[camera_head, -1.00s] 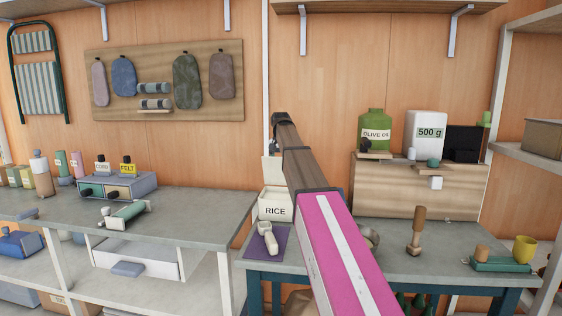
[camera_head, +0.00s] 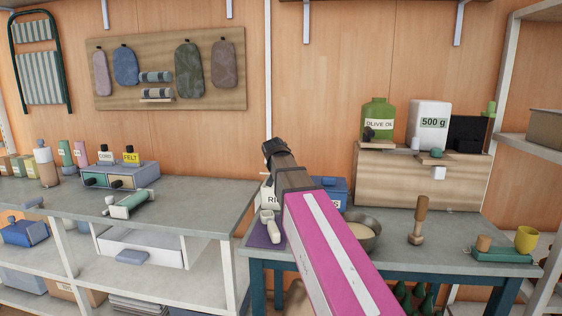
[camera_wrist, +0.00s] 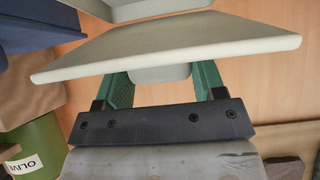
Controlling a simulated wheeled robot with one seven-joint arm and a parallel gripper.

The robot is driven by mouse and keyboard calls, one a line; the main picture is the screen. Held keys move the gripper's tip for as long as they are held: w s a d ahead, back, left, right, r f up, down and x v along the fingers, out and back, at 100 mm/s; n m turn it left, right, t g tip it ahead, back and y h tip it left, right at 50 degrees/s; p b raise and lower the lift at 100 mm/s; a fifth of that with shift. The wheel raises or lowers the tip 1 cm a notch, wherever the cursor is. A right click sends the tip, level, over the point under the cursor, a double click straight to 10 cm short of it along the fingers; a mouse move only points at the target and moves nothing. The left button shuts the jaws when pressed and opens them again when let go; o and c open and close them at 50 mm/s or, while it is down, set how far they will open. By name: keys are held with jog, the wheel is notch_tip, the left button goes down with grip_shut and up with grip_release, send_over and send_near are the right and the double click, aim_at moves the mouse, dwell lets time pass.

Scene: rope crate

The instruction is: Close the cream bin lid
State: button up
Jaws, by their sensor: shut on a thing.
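The cream bin (camera_head: 267,194), labelled RICE, stands on the right-hand table, mostly behind my arm. In the wrist view, the cream lid (camera_wrist: 170,45) spans the picture as a pale slab. My gripper (camera_wrist: 163,88) has its green fingers on either side of the lid's pale handle block (camera_wrist: 160,75) and is shut on it. Another pale surface, perhaps part of the bin, shows above the lid at the top edge. In the head view my arm hides the lid and the gripper, so I cannot tell the lid's angle to the bin.
A cream scoop-like object (camera_head: 269,227) lies on a purple mat in front of the bin. A blue box (camera_head: 334,188) and a metal bowl (camera_head: 364,233) stand to the right. A wooden-handled tool (camera_head: 419,220) stands farther right. The table between bowl and tool is clear.

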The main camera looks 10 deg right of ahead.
jog(key=shift+s+a+f+t, duration=0.15)
jog(key=shift+s+f+t, duration=0.45)
jog(key=shift+f, duration=0.15)
jog(key=shift+s+a+f, duration=0.1)
jog(key=shift+s+f, duration=0.1)
jog(key=shift+f, duration=0.45)
jog(key=shift+s+a+f, duration=0.1)
jog(key=shift+s+f, duration=0.05)
jog(key=shift+f, duration=0.5)
jog(key=o, duration=1.3)
jog(key=shift+r, duration=0.1)
jog(key=v, duration=1)
jog(key=shift+s+a+r, duration=0.1)
jog(key=shift+s+a, duration=0.05)
jog(key=shift+s, duration=0.15)
